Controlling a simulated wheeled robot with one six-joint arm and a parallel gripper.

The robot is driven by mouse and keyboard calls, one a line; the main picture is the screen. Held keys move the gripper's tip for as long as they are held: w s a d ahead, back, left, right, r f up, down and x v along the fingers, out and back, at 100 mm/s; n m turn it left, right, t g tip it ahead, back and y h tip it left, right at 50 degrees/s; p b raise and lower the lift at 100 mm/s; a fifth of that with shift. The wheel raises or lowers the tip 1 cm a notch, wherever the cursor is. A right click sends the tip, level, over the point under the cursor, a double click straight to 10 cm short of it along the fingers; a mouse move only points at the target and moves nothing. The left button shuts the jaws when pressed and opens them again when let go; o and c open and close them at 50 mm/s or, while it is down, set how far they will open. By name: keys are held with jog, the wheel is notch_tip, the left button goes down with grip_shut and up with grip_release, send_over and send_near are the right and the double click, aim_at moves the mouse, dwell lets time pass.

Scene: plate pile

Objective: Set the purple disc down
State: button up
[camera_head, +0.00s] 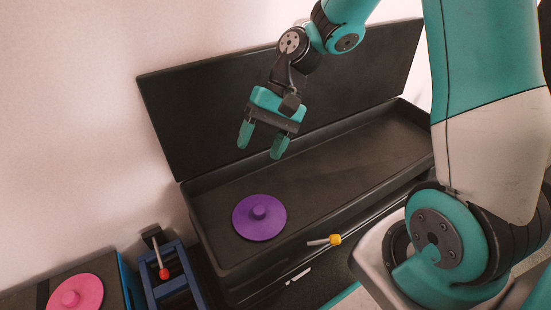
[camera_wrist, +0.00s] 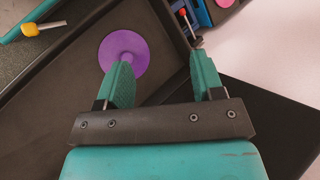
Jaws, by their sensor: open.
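The purple disc (camera_head: 259,217) is round and flat with a small raised knob at its centre. It lies flat on the floor of the black box (camera_head: 345,152), toward the box's left front end. My gripper (camera_head: 262,150) is open and empty, above and behind the disc, apart from it. In the wrist view the purple disc (camera_wrist: 124,50) shows ahead of the open fingers, partly hidden by the left one. My gripper (camera_wrist: 158,75) has nothing between its fingers there.
The box's black lid (camera_head: 270,95) stands open at the back. A yellow-tipped lever (camera_head: 334,239) juts from the box's front. A blue frame with a red-knobbed lever (camera_head: 170,280) and a pink disc (camera_head: 76,293) are at the lower left. The box's right part is empty.

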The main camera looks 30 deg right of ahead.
jog(key=s+a+r+n+t+h, duration=0.1)
jog(key=s+a+r+n, duration=0.2)
jog(key=s+r+n, duration=0.2)
jog(key=s+a+r+n+t+h, duration=0.1)
jog(key=s+a+r+n+h, duration=0.1)
jog(key=s+r+n, duration=0.3)
jog(key=s, duration=0.4)
jog(key=shift+s+a+n, duration=0.25)
jog(key=shift+a+n, duration=0.15)
